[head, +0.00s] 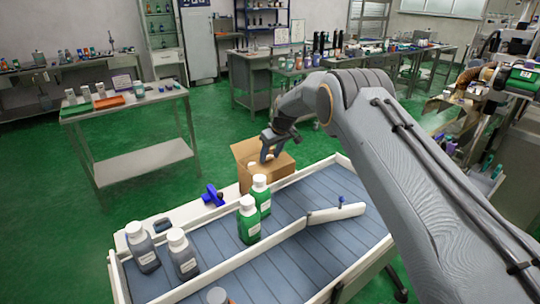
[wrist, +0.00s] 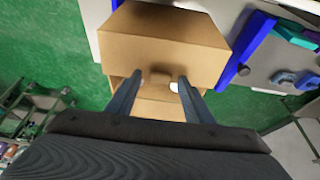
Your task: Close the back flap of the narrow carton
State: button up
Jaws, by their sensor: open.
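The narrow carton (head: 258,183) is brown cardboard and stands at the far edge of the conveyor in the head view. A raised flap (head: 240,152) shows at its far left, and pale contents show inside. My gripper (head: 268,155) is over the carton's top, pointing down. In the wrist view the carton (wrist: 160,45) fills the upper middle, and a narrow opening with white items shows below the large cardboard panel. The gripper fingers (wrist: 156,82) are apart at this opening, with nothing clearly held between them. I cannot tell whether they touch a flap.
Green bottles (head: 249,222) stand on the conveyor (head: 300,255) just in front of the carton, with grey bottles (head: 182,255) farther left. A blue clamp-like part (head: 213,195) sits left of the carton. A white guide bar (head: 337,213) crosses the belt. Green floor lies behind.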

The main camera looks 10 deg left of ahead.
jog(key=shift+c, duration=0.4)
grip_shut()
jog(key=shift+w+f+b, duration=0.1)
jog(key=shift+f+b, duration=0.05)
jog(key=shift+b, duration=0.5)
jog(key=shift+f+b, duration=0.15)
jog(key=shift+b, duration=0.4)
jog(key=shift+w+a+g+h+b, duration=0.15)
jog(key=shift+g+h+b, duration=0.15)
jog(key=shift+b, duration=0.65)
jog(key=b, duration=0.3)
jog(key=shift+a+f+g+h+b, duration=0.2)
jog(key=shift+f+g+h+b, duration=0.1)
jog(key=shift+b, duration=1.15)
